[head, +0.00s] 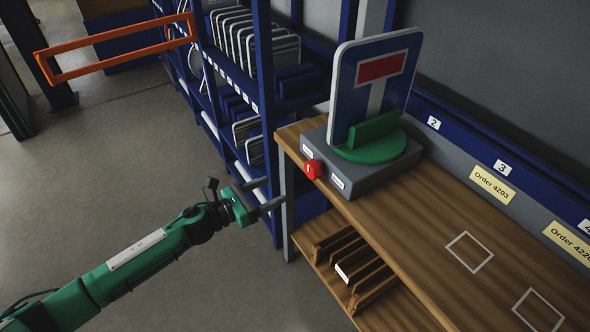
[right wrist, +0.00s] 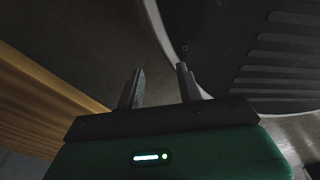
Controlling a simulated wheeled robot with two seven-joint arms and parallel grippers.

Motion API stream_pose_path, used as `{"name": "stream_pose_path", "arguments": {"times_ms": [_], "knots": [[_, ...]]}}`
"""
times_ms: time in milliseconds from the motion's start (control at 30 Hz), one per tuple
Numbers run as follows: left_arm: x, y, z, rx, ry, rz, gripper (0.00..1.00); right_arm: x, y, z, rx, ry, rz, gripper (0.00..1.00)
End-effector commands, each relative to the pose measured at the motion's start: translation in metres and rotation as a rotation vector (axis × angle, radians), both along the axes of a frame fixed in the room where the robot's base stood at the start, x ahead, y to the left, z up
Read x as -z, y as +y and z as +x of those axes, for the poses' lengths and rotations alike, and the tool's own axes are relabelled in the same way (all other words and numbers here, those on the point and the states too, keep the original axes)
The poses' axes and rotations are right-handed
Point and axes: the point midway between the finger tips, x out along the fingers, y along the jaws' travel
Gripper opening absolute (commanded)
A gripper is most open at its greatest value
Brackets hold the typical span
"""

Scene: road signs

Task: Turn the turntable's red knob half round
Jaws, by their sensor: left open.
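The red knob (head: 313,169) is on the front face of the turntable's grey base (head: 371,178), between two small white labels. A green round plate (head: 372,152) on top of the base holds an upright blue sign (head: 345,92) with a red bar and white stem. My left gripper (head: 268,194) is open and empty, to the left of and a little below the knob in the head view, apart from it. In the right wrist view my right gripper (right wrist: 159,88) has its fingers apart with nothing between them. The right gripper is not in the head view.
The turntable stands at the far end of a wooden bench (head: 415,225) with white outlined squares and order labels. Below is a slotted wooden rack (head: 350,268). A blue shelf (head: 262,90) with sign plates stands behind. An orange frame (head: 120,50) is at upper left. The floor at left is clear.

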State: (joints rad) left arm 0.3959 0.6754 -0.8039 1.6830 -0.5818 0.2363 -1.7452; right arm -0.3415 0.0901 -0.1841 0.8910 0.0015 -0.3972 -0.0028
Motion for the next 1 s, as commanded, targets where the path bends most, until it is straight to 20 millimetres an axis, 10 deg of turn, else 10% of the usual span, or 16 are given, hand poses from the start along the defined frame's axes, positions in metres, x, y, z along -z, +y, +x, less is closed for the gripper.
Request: {"name": "stream_pose_path", "arguments": {"times_ms": [1000], "knots": [[-0.01, -0.116, 0.073, 0.033, -0.066, 0.038, 0.69, -0.006, -0.005, -0.033, -0.003, 0.025, -0.003, 0.36]]}}
